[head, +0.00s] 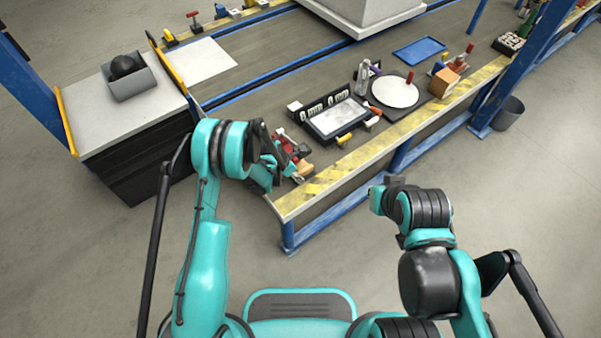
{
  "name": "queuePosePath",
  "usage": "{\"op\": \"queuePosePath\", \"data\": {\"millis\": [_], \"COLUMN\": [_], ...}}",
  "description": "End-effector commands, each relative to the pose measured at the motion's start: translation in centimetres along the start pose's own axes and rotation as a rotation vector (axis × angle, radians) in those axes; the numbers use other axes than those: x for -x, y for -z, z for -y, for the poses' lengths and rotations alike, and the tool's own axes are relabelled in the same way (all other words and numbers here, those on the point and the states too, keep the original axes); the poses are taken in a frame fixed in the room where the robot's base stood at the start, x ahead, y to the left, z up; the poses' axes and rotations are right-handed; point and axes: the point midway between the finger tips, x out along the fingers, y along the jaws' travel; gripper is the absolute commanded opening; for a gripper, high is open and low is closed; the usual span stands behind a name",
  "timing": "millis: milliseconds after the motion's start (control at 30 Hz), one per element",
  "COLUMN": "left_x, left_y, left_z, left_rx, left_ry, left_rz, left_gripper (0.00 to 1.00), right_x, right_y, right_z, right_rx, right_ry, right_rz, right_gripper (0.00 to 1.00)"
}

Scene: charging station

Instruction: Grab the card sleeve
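I cannot single out the card sleeve with certainty at this size. A flat whitish panel (338,117) lies in a black-framed tray on the workbench, and a larger white sheet (202,60) lies further back left. My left gripper (283,158) is over the bench's near left corner, beside small red and tan items (299,168). Its arm hides part of the fingers, and I cannot tell whether it touches or holds anything. My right gripper (393,183) is in front of the bench, clear of its edge, with its fingers too small to read.
The workbench has a yellow-striped front edge (350,163) and blue legs. A round white disc (395,91), a blue tray (419,49) and an orange-brown block (443,82) stand right of the black-framed tray. A blue post (520,69) rises at right. The floor in front is clear.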

Motion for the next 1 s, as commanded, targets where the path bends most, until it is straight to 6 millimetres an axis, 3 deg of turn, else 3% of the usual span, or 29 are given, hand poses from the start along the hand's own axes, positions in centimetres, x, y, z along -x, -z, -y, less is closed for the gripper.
{"op": "queuePosePath", "data": {"millis": [167, 333, 1000], "left_x": [0.05, 0.07, 0.68], "left_y": [-0.04, -0.03, 0.02], "left_z": [0.0, -0.01, -0.48], "left_rx": [0.0, 0.0, 0.0], "left_ry": [0.0, 0.0, 0.0], "left_rz": [0.0, 0.0, 0.0], "left_gripper": [0.38, 0.0, 0.0], "right_x": [0.07, 0.08, 0.24], "right_y": [0.07, 0.08, 0.19], "right_z": [0.0, 0.0, 0.0], "right_rx": [0.0, 0.0, 0.0], "right_ry": [0.0, 0.0, 0.0], "right_rz": [0.0, 0.0, 0.0], "right_gripper": [0.0, 0.0, 0.0]}}
